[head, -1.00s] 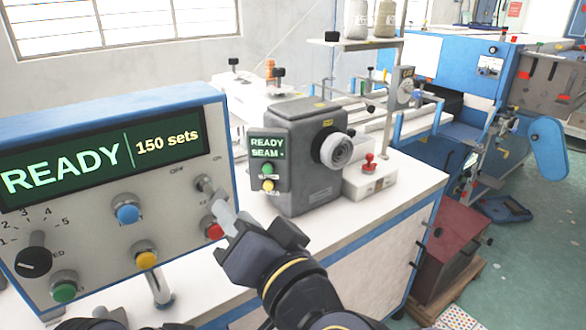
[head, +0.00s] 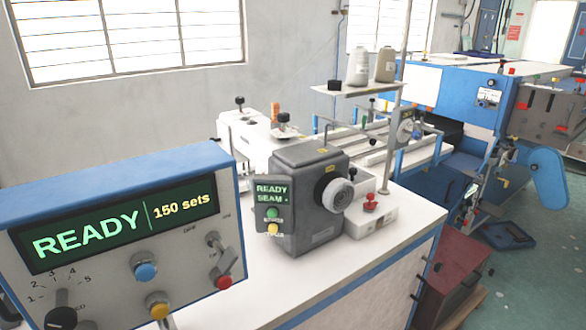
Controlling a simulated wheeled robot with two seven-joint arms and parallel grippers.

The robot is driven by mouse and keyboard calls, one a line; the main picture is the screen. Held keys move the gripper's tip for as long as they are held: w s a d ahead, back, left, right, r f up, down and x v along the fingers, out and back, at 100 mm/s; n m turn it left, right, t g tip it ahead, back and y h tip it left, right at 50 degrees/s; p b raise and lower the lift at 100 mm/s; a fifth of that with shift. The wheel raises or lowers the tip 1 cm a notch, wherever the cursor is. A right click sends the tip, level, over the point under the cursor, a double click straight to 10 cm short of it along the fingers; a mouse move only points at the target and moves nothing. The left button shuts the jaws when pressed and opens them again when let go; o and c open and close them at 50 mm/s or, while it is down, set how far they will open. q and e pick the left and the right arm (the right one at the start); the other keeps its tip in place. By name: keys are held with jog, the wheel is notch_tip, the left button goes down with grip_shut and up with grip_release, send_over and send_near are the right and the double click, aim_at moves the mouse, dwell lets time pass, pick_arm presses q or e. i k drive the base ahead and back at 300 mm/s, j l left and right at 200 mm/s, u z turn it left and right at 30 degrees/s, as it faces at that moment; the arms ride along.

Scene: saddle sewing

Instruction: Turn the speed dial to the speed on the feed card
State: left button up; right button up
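The speed dial (head: 61,317) is a black knob at the bottom left of the head view, low on the face of the control box (head: 110,240). The bottom edge of the picture cuts it off. Printed numbers from 1 to 5 curve above it, and the number it points to cannot be told. The display (head: 118,231) above reads "READY" and "150 sets". I cannot make out a feed card. Neither of my grippers is in view.
Beside the dial are a blue button (head: 146,271), a yellow button (head: 158,310), a red button (head: 224,282) and a toggle switch (head: 214,241). A grey machine head (head: 305,215) stands on the white table (head: 365,250) to the right. The table's front is clear.

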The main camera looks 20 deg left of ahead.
aim_at(62, 317)
jog(key=u, duration=0.4)
jog(key=k+j+u, duration=0.1)
jog(key=u, duration=0.35)
jog(key=j+u, duration=0.2)
jog(key=u, duration=0.2)
jog(key=j+u, duration=0.15)
jog(key=u, duration=0.25)
jog(key=k, duration=0.05)
